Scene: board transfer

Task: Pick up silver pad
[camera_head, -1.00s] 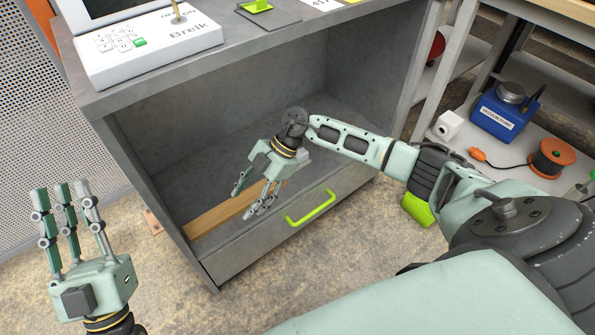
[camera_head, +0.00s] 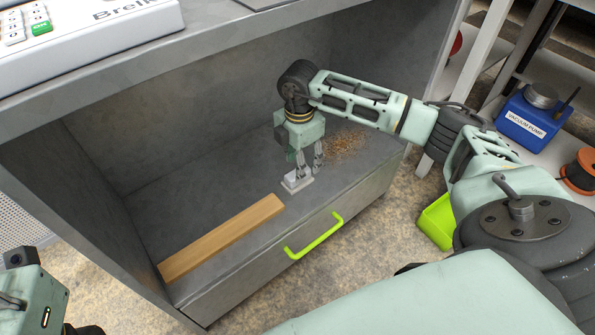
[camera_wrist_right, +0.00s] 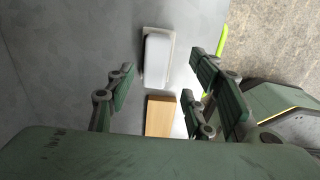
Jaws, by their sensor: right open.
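The silver pad (camera_head: 295,183) is a small pale block on the grey cabinet shelf, near its front edge, just beyond the end of the wooden strip. In the right wrist view the pad (camera_wrist_right: 157,58) lies ahead between the spread fingers. My right gripper (camera_head: 308,170) points down right over the pad and partly covers it in the head view. In the wrist view the gripper (camera_wrist_right: 160,82) is open and empty, with a gap on both sides of the pad. Only the body of my left gripper (camera_head: 32,298) shows at the lower left; its fingers are out of view.
A wooden strip (camera_head: 222,238) lies along the shelf's front. Brown crumbs (camera_head: 343,145) are scattered right of the gripper. The cabinet top (camera_head: 200,48) overhangs the shelf. A green handle (camera_head: 314,235) sticks out of the front below. The shelf's left back is clear.

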